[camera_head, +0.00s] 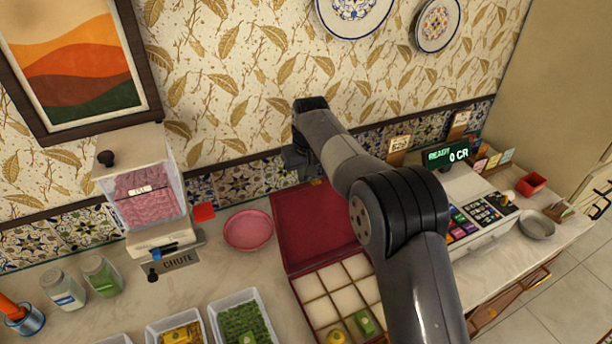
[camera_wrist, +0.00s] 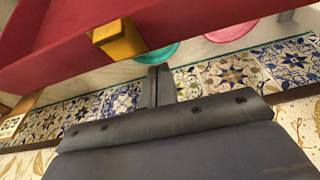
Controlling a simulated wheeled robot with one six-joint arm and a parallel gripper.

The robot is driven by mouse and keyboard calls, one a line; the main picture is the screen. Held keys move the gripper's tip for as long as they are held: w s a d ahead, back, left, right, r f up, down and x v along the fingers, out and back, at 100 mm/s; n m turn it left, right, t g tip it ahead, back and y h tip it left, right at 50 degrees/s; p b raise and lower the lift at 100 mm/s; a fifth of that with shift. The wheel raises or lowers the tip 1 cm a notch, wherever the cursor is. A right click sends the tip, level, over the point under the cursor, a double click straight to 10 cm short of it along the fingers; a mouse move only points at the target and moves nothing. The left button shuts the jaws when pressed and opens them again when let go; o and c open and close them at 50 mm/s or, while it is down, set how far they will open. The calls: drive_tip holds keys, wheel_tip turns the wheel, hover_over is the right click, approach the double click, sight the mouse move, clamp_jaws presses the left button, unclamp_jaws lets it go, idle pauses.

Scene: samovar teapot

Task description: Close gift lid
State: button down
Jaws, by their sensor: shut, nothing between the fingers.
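The gift box (camera_head: 291,280) sits open on the counter, its compartment tray facing up. Its dark red lid (camera_head: 305,225) is raised at the back, toward the wall. The lid also fills the top of the wrist view (camera_wrist: 60,40), with a gold clasp (camera_wrist: 121,40) on its edge. My gripper (camera_head: 303,168) is by the lid's top edge, on the tiled wall side. Its two dark fingers (camera_wrist: 159,84) are together and empty in the wrist view, close to the lid edge; whether they touch it I cannot tell. My arm hides the right part of the box and lid.
A pink plate (camera_head: 249,230) lies left of the lid. A candy dispenser (camera_head: 145,190) stands farther left, with trays (camera_head: 241,318) in front. A register (camera_head: 480,215) stands right of my arm. The tiled wall (camera_head: 235,183) is close behind my gripper.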

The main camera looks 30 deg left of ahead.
drive_tip(key=shift+s+d+r, duration=0.1)
drive_tip(key=shift+s+d, duration=0.45)
drive_tip(key=shift+d, duration=0.05)
